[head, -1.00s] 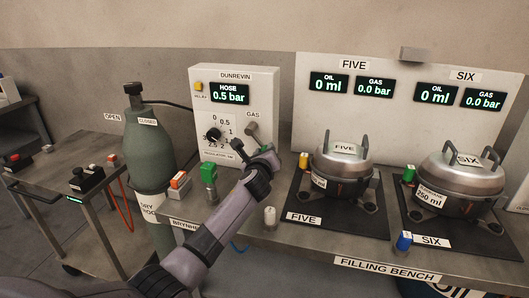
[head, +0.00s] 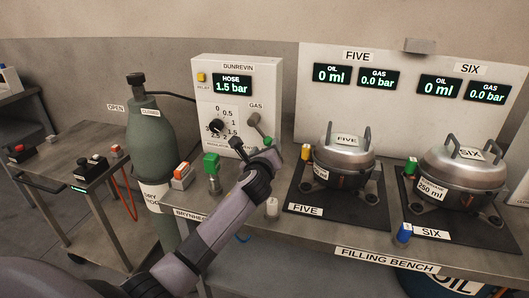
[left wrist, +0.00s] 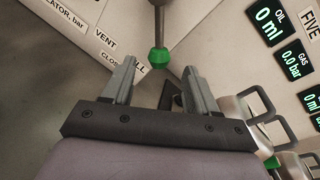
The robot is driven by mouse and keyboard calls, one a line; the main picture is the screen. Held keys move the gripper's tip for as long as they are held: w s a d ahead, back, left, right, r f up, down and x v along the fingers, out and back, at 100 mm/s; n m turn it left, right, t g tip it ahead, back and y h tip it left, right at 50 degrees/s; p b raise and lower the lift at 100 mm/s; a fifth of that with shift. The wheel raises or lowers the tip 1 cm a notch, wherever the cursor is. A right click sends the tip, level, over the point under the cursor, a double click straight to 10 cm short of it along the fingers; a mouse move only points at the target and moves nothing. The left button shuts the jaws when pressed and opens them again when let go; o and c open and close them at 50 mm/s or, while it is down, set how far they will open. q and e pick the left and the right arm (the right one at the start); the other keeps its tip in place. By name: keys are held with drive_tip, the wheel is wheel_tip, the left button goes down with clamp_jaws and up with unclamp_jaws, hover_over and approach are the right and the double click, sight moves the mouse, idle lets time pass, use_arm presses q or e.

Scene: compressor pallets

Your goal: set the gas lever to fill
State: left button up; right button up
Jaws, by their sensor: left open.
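The gas lever (head: 261,130) is a grey handle with a green tip on the front of the Dunrevin panel (head: 283,75), under the label GAS. In the left wrist view the lever (left wrist: 158,25) comes down from the top edge. Its green tip lies between the fingertips in the picture; I cannot tell whether they touch it. My left gripper (left wrist: 159,68) is open and empty. In the head view the left gripper (head: 244,151) is just below and left of the lever. The labels VENT, CLOSED and FILL are partly covered by a finger, so the lever's setting is unclear. My right gripper is not in view.
The hose display (head: 232,86) reads 1.5 bar. A black regulator knob (head: 216,127) sits left of the lever. A green-topped fitting (head: 211,164) and an orange switch box (head: 182,175) stand on the bench. Compressor FIVE (head: 344,165) stands to the right.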

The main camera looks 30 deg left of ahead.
use_arm(q)
drive_tip(key=shift+v, duration=1.55)
